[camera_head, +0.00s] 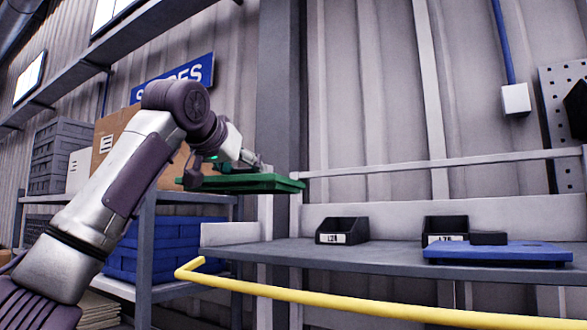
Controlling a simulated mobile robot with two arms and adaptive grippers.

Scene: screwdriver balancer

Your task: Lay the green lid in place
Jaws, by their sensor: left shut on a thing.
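The green lid (262,184) is a flat, shallow-rimmed panel held up in the air left of the grey workbench, roughly level. My left gripper (262,168) is at the lid's upper side near its middle and is shut on it. The fingertips are small and partly hidden by the wrist and the lid. My right gripper is not in view. No container that clearly matches the lid shows in this view.
A yellow rail (330,299) runs along the front. Shelves with blue crates (180,232) and a cardboard box (115,140) stand left.

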